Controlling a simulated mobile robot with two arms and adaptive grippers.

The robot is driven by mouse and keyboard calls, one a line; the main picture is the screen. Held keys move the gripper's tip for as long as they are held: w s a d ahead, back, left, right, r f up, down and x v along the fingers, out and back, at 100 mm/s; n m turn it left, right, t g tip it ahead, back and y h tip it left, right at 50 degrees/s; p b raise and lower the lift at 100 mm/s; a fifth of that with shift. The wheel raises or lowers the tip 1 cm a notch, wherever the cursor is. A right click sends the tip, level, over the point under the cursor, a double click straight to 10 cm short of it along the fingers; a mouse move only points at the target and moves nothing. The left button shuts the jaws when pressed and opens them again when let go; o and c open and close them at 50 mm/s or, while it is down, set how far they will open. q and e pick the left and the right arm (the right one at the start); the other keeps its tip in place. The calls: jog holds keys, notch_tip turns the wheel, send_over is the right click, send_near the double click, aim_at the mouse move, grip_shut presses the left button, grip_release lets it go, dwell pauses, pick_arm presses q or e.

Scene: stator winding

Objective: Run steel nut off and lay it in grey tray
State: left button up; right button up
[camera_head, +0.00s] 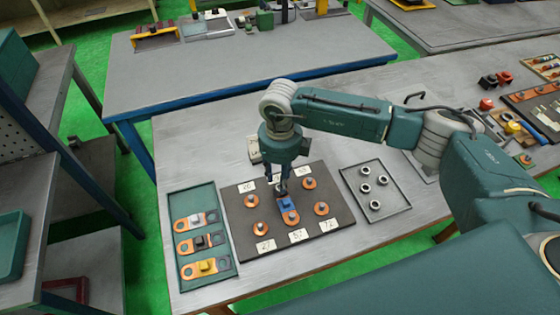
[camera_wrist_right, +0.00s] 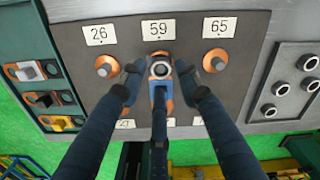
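My right gripper (camera_head: 281,188) points down at the top middle post of the dark board (camera_head: 250,233). In the right wrist view its two fingertips (camera_wrist_right: 159,72) are spread on either side of the steel nut (camera_wrist_right: 160,69), with a small gap visible on each side. The nut sits on the post below the label 59, with a blue-marked orange lug around it. In the head view the blue part (camera_head: 286,204) shows, but the nut is hidden by the gripper. The grey tray (camera_head: 391,199) lies right of the board with several nuts in it. My left gripper is out of view.
A green tray (camera_head: 207,203) left of the board holds orange lugs with grey, black and yellow markings. Other posts with orange lugs, such as the one (camera_head: 309,183) at the upper right, stand close around my gripper. Bare tabletop separates board and grey tray.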

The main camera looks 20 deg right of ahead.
jog(key=shift+f+p, duration=0.35)
jog(key=shift+f, duration=1.25)
jog(key=c, duration=0.8)
jog(key=shift+r, duration=0.1)
grip_shut()
jog(key=n+b, duration=0.7)
jog(key=n, duration=0.2)
jog(key=shift+w, duration=0.15)
jog(key=n+b, duration=0.7)
jog(key=n, duration=0.1)
jog(key=shift+n, duration=0.4)
jog(key=shift+o, duration=1.8)
grip_release()
jog(key=shift+r+n, duration=0.25)
jog(key=shift+n, duration=0.05)
grip_shut()
